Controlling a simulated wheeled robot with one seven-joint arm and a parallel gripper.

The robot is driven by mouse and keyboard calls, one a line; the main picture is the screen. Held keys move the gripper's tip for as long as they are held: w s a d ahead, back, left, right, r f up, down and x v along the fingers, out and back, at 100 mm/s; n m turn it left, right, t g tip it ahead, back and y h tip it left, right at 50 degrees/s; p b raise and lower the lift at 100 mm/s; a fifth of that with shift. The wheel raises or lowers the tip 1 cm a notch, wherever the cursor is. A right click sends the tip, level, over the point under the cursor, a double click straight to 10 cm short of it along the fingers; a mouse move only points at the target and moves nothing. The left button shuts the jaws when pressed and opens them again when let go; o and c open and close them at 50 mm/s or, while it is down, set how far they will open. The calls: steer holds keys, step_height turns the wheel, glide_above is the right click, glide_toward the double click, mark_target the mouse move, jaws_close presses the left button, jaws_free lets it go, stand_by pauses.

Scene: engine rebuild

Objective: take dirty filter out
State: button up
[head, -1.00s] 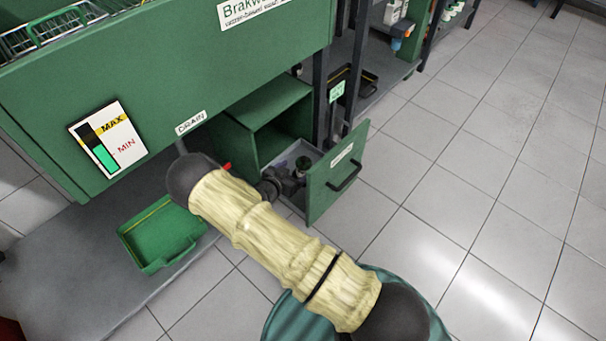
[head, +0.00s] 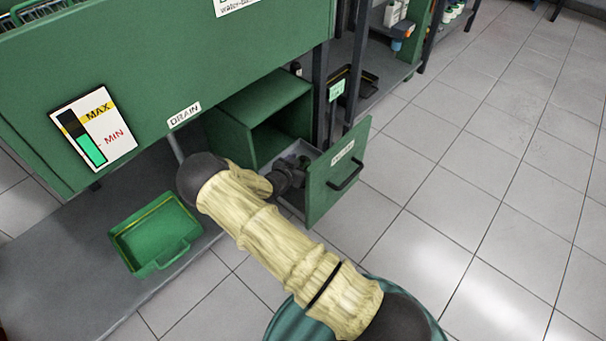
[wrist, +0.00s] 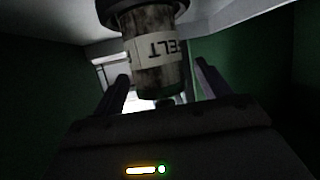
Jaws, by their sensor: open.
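The dirty filter (wrist: 157,70) is a stained, dark cylinder with a pale band lettered "FELT", seen upside down in the wrist view. It stands between the two fingers of my gripper (wrist: 162,88), which are apart on either side of it. I cannot tell whether either finger touches it. In the head view my gripper (head: 296,170) is down inside the open drawer (head: 335,190) of the green cabinet. The filter is hidden there behind my wrist.
A green tray (head: 125,237) lies on the grey lower shelf (head: 50,285) at left. The green washer body (head: 200,70) with a "DRAIN" label overhangs my arm. The tiled floor at right is clear.

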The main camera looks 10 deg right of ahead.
steer(key=shift+w+d, duration=0.1)
stand_by(0.4)
steer(key=c, duration=1.2)
steer(key=shift+o, duration=0.2)
steer(key=shift+r, duration=0.1)
step_height(320, 180, up, 10)
steer(key=p, duration=0.6)
